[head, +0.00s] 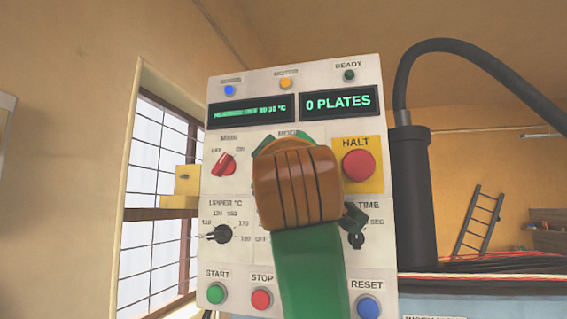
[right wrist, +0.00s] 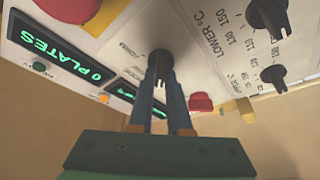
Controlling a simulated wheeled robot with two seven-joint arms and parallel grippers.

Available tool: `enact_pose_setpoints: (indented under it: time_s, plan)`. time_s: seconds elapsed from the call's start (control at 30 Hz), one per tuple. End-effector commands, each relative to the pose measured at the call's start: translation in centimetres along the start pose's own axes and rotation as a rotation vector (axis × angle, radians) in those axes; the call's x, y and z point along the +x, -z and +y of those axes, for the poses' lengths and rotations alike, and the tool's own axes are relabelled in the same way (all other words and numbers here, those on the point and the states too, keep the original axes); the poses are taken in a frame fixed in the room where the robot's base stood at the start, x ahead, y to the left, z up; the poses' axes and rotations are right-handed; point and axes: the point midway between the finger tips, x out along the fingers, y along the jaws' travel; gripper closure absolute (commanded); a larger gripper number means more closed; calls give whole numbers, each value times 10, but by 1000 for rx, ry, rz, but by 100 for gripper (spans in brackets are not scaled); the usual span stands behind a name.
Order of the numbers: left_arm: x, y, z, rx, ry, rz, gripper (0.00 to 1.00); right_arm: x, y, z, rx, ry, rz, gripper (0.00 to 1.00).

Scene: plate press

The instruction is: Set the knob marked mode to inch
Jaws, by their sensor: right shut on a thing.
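The label MODE (head: 287,133) shows at the top middle of the white control panel (head: 231,107). My right gripper (head: 297,187) covers the knob below it in the head view. In the right wrist view the fingers of my right gripper (right wrist: 162,82) are shut on the black mode knob (right wrist: 160,59), one on each side. The marks around this knob are too blurred or hidden to read, so I cannot tell its setting. My left gripper is not in view.
A red HALT button (head: 358,165) on yellow is right of my gripper. A red knob (head: 224,164) and the UPPER °C knob (head: 220,234) are left of it. START (head: 216,293), STOP (head: 261,299) and RESET (head: 368,307) buttons line the bottom. The display (head: 339,102) reads 0 PLATES.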

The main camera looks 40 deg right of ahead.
Motion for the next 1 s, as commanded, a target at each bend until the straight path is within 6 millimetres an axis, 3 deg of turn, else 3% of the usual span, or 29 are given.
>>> enact_pose_setpoints:
  time_s: [0.4,0.93,0.97,1.0]
  plan:
    - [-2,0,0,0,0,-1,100,0,1,3,-144,55,1,100]
    - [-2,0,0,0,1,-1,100,0,1,3,-162,61,2,100]
    - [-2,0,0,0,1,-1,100,0,1,3,-161,61,2,76]
    - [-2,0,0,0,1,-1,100,0,1,3,-161,62,1,65]
